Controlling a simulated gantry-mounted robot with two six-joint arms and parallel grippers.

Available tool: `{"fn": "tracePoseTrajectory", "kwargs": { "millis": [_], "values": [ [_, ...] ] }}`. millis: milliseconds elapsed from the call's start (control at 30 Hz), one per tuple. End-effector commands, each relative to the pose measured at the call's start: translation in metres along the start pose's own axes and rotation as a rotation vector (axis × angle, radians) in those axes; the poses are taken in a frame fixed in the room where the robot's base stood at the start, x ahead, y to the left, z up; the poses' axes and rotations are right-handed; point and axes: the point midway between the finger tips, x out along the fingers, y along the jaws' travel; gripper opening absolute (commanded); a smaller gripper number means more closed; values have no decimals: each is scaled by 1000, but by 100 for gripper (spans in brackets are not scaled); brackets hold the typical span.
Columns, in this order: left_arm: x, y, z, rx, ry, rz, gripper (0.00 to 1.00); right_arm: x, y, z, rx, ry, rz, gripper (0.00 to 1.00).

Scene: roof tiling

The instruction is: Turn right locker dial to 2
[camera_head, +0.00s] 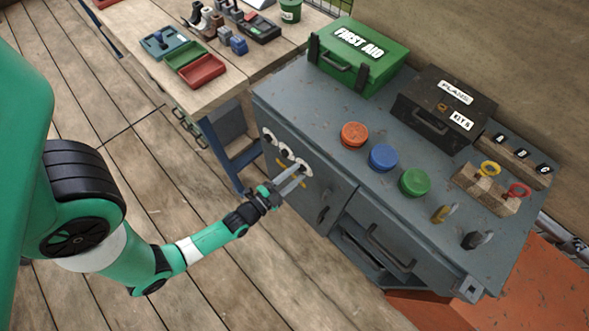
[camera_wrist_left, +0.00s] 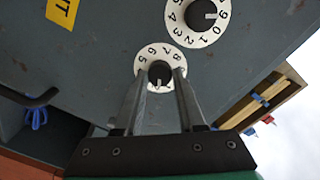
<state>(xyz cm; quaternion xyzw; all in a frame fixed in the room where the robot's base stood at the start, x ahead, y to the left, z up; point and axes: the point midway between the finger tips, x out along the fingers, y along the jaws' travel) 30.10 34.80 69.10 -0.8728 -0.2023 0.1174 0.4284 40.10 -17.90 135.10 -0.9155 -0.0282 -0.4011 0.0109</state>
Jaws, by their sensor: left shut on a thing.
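The right locker dial (camera_head: 305,166) is a white numbered disc on the front of the grey locker. In the left wrist view the same dial (camera_wrist_left: 151,54) shows the numbers 5, 6, 7 and 8 along its far side; its near side is partly hidden by the fingers. Its dark knob (camera_wrist_left: 160,70) has a white mark towards the gripper. My left gripper (camera_head: 296,178) reaches the dial from the front, and its two fingers (camera_wrist_left: 160,78) are shut on the knob. My right gripper is in neither view.
The middle dial (camera_head: 285,154) and left dial (camera_head: 269,137) sit beside it on the grey locker (camera_head: 340,115). A yellow label (camera_wrist_left: 62,10) is on the locker face. On top stand a green first aid box (camera_head: 357,60) and several coloured knobs. The wooden floor in front is clear.

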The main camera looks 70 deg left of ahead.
Motion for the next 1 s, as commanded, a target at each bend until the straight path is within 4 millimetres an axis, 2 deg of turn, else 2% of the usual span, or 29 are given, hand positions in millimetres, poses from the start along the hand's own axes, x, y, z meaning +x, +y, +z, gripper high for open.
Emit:
{"fn": "tracePoseTrajectory", "kwargs": {
  "millis": [400, 867, 900, 1000],
  "values": [
    [0, -1, -1, 168, -5, -2, 0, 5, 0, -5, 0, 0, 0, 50],
    [0, 0, 0, 181, -6, -2, 0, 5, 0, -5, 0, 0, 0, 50],
    [0, 0, 0, 181, -6, -2, 42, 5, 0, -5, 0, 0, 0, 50],
    [0, 0, 0, 181, -6, -2, 60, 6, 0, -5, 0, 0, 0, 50]
  ]
}}
